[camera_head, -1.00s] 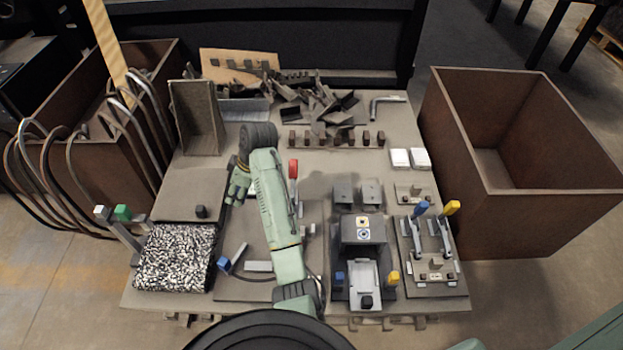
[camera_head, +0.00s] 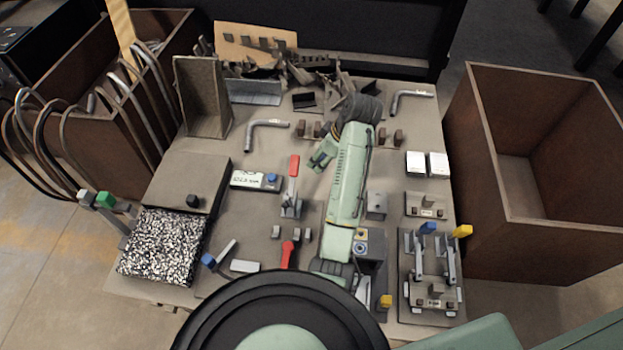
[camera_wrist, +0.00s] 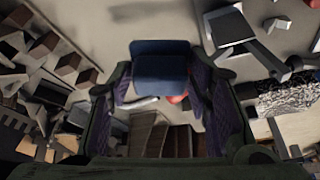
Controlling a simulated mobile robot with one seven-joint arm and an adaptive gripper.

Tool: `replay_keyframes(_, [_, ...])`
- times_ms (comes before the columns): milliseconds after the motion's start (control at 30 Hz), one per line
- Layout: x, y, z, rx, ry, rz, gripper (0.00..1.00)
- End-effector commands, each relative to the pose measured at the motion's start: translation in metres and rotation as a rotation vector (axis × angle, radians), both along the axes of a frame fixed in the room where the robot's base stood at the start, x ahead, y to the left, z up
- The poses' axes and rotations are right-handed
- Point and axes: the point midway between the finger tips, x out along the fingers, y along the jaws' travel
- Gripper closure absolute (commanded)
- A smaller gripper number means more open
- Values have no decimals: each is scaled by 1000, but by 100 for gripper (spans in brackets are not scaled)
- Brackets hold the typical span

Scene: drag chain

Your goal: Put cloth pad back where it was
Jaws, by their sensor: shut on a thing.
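My gripper (camera_head: 321,157) is over the middle of the bench, right of the red-handled clamp, pointing down and left. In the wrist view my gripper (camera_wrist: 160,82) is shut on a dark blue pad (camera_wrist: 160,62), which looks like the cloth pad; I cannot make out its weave. It is held between the fingertips, above the bench (camera_head: 262,205). In the head view the held pad is too small to make out. A black-and-white speckled pad (camera_head: 160,246) lies flat at the bench's front left; it also shows in the wrist view (camera_wrist: 288,98).
The red-handled clamp (camera_head: 292,180) stands up left of my arm. Blue- and yellow-handled clamps (camera_head: 436,255) stand at front right. Dark scrap pieces (camera_head: 345,95) fill the back. A brown bin (camera_head: 500,170) is right of the bench. Bare bench shows around the bent pipe (camera_head: 262,124).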

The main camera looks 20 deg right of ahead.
Motion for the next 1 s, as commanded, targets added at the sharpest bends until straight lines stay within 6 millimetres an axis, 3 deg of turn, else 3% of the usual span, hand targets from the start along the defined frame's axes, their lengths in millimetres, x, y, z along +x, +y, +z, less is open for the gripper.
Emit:
replay_keyframes(300, [-2, 1, -84, 3, 6, 0, 81])
replay_keyframes(433, [-1, 0, -109, 1, 2, 0, 81])
replay_keyframes(633, [2, 2, -123, -1, 0, 1, 81])
replay_keyframes(867, [28, 28, -121, -1, 0, 4, 81])
replay_keyframes(1000, [28, 29, -134, 0, 2, -1, 81])
